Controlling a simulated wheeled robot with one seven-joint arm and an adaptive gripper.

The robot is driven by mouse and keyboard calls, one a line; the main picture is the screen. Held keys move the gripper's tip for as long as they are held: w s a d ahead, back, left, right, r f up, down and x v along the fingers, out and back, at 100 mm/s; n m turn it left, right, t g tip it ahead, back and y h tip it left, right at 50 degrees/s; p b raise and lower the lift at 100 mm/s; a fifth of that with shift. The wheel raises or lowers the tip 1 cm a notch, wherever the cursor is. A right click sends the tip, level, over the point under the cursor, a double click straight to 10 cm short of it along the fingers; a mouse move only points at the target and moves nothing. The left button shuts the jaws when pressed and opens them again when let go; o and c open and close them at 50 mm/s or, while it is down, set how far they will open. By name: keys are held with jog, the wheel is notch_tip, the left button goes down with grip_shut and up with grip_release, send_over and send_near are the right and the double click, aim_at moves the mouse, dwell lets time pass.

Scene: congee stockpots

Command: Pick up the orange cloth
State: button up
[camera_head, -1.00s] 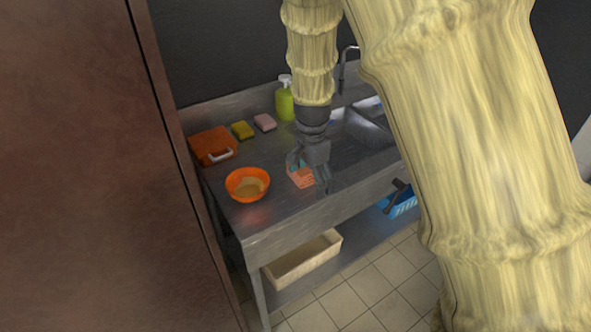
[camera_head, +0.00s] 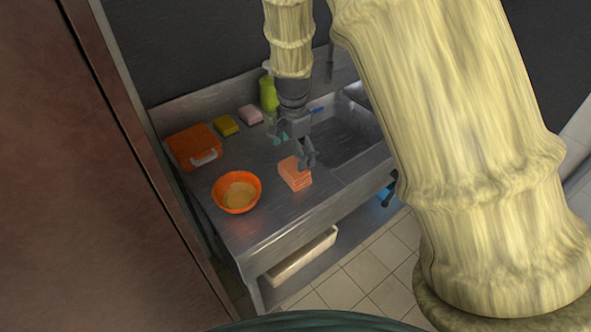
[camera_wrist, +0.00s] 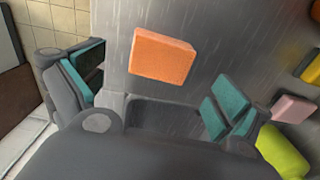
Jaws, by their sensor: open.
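The orange cloth (camera_head: 295,173) is a small folded block on the steel counter, near the sink's left edge. In the wrist view the cloth (camera_wrist: 162,55) lies flat on the metal, beyond and between the finger pads. My gripper (camera_head: 292,148) is above the counter just behind the cloth in the head view, and one finger overlaps its edge there. In the wrist view my gripper (camera_wrist: 158,98) is wide open with teal pads apart and nothing between them. The cloth is apart from both pads in that view.
An orange bowl (camera_head: 237,193) with tan contents stands left of the cloth. An orange lidded box (camera_head: 193,147), a yellow sponge (camera_head: 226,125), a pink block (camera_head: 250,114) and a green bottle (camera_head: 268,93) line the back. The sink (camera_head: 345,135) is to the right.

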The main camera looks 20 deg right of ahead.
aim_at(295, 168)
jog(key=f, duration=0.2)
jog(key=shift+w+a+f, duration=0.25)
jog(key=shift+w+f, duration=0.1)
jog(key=shift+w, duration=0.05)
jog(key=shift+s+d+p, duration=0.15)
jog(key=shift+s+p, duration=0.1)
jog(key=shift+p, duration=0.05)
jog(key=shift+s+f, duration=0.1)
jog(key=shift+f, duration=0.15)
jog(key=f+p, duration=0.2)
jog(key=shift+d+f, duration=0.3)
jog(key=shift+f, duration=1.05)
jog(key=shift+c, duration=0.4)
jog(key=c, duration=0.8)
